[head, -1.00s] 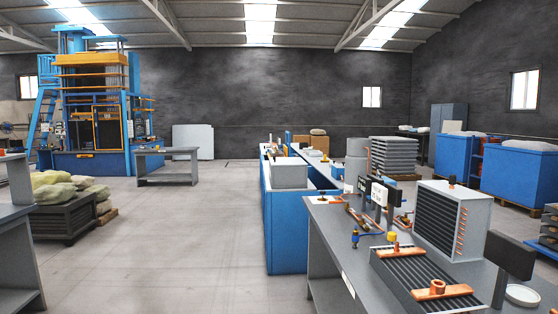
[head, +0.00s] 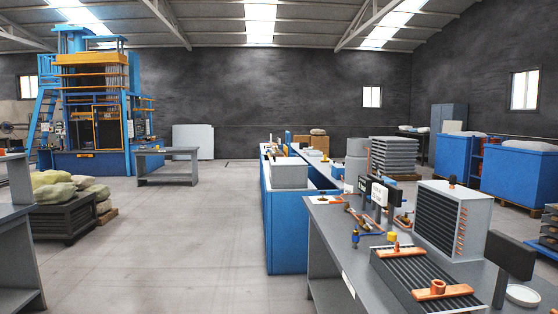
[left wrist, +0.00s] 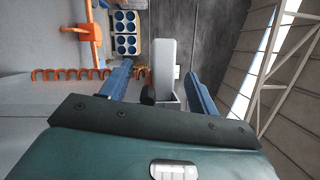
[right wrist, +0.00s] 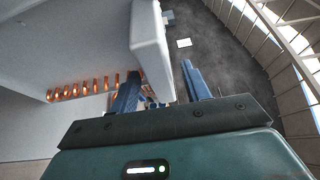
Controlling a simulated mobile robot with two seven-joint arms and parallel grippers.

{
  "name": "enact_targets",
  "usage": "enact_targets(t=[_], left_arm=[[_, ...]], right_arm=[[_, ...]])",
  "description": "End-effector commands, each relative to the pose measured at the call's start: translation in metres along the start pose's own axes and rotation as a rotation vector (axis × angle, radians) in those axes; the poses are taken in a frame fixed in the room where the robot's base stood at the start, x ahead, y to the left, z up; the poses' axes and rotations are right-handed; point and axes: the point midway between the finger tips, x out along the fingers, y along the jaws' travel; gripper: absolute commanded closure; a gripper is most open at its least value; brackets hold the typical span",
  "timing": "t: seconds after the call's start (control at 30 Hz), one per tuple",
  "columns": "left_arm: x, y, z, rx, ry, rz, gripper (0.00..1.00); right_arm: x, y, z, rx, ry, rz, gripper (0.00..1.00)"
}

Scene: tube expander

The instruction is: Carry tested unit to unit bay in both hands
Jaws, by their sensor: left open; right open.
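A grey finned unit (head: 452,222) with copper bends along its side stands upright on the grey bench in the head view. Neither gripper shows in that view. In the left wrist view my left gripper (left wrist: 160,88) is open, with a pale grey bar (left wrist: 165,62) showing between its blue fingers and a row of copper bends (left wrist: 70,74) to the left. In the right wrist view my right gripper (right wrist: 160,82) is open beside a pale block (right wrist: 150,45), with copper tube ends (right wrist: 85,88) to the left. I cannot tell whether either gripper touches these. No bay is clearly identifiable.
The grey bench (head: 325,222) also holds a dark ribbed plate (head: 415,277) with copper fittings, a dark screen (head: 510,255) and a white dish (head: 523,296). A blue bench (head: 284,232) stands behind.

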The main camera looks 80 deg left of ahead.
Motion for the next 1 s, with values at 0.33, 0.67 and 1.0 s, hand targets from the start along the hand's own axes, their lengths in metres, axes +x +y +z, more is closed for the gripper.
enact_targets(t=[0.33,0.67,1.0], left_arm=[[0.0,0.0,0.001,0.0,-0.001,0.0,0.14],[0.0,0.007,-0.001,0.001,0.0,0.015,0.14],[0.0,0.003,0.0,0.001,-0.001,0.008,0.14]], right_arm=[[-0.001,0.0,-0.001,-0.001,0.002,0.0,0.53],[-0.001,0.007,-0.001,0.004,0.005,0.014,0.35],[-0.001,0.004,0.0,0.002,0.002,0.008,0.27]])
